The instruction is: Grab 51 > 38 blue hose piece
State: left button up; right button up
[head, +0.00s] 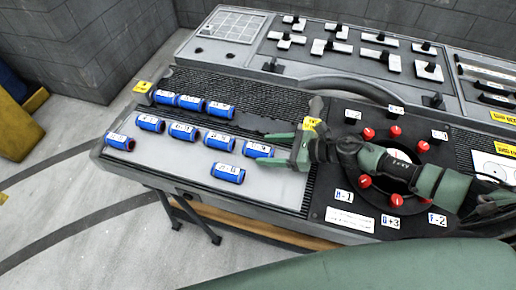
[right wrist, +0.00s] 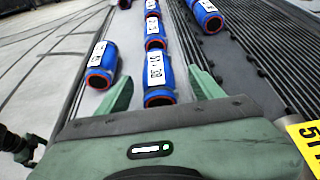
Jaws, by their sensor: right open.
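Several blue hose pieces with white labels and red-rimmed ends lie on the grey tray (head: 275,195) in the head view. My right gripper (head: 273,150) is open at the right end of the middle row, beside the nearest blue hose piece (head: 258,149). In the right wrist view, this hose piece (right wrist: 157,80) lies between the spread fingers of my right gripper (right wrist: 162,92), with a gap on both sides. I cannot read its label surely, so I cannot tell which piece is 51 > 38. My left gripper does not show.
Another hose piece (head: 228,173) lies nearer the front edge, and one (head: 220,109) ends the back row on the ribbed strip. A black panel with red knobs (head: 396,131) stands right of the tray. A yellow tag (right wrist: 308,140) shows beside my right gripper.

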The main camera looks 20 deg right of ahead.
aim_at(256, 150)
jog(key=p+x, duration=0.1)
jog(key=x, duration=0.2)
jog(key=shift+a, duration=0.4)
jog(key=shift+w+a+f, duration=0.2)
jog(key=shift+a+f, duration=0.05)
grip_shut()
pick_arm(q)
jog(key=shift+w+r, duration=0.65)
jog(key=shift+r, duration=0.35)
pick_arm(e)
jog(key=shift+r, duration=0.1)
